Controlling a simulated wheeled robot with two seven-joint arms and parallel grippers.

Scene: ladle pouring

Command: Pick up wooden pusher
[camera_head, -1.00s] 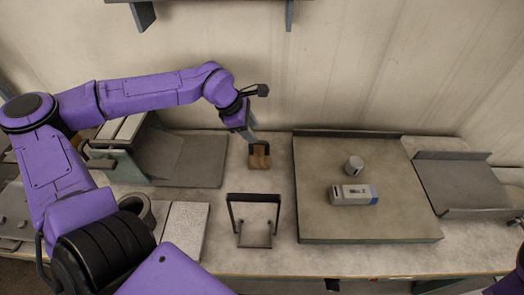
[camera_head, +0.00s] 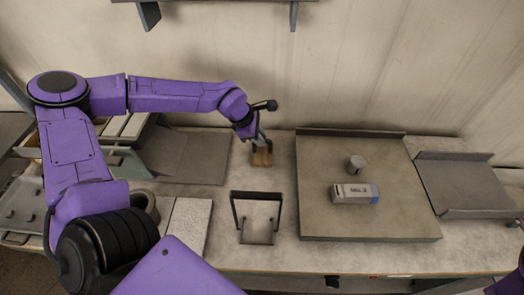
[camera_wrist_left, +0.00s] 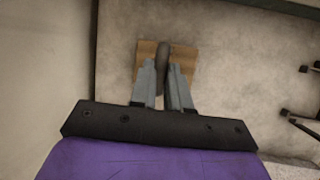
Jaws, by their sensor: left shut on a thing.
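The wooden pusher is a small brown block (camera_head: 262,158) with a dark grey handle (camera_wrist_left: 163,62). In the head view it is at the back of the table, left of the large grey board. My left gripper (camera_head: 261,142) is over it. In the left wrist view my left gripper (camera_wrist_left: 166,72) has its two fingers on either side of the handle and is shut on it. The fingers hide part of the block. I cannot tell whether the block touches the table. My right gripper is not in view; only a bit of purple shows at the right edge.
A grey board (camera_head: 320,215) on the right carries a labelled box (camera_head: 352,193) and a small grey cylinder (camera_head: 356,164). A dark frame stand (camera_head: 257,218) is in front of the pusher. A grey tray (camera_head: 465,190) lies at far right. The wall is close behind.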

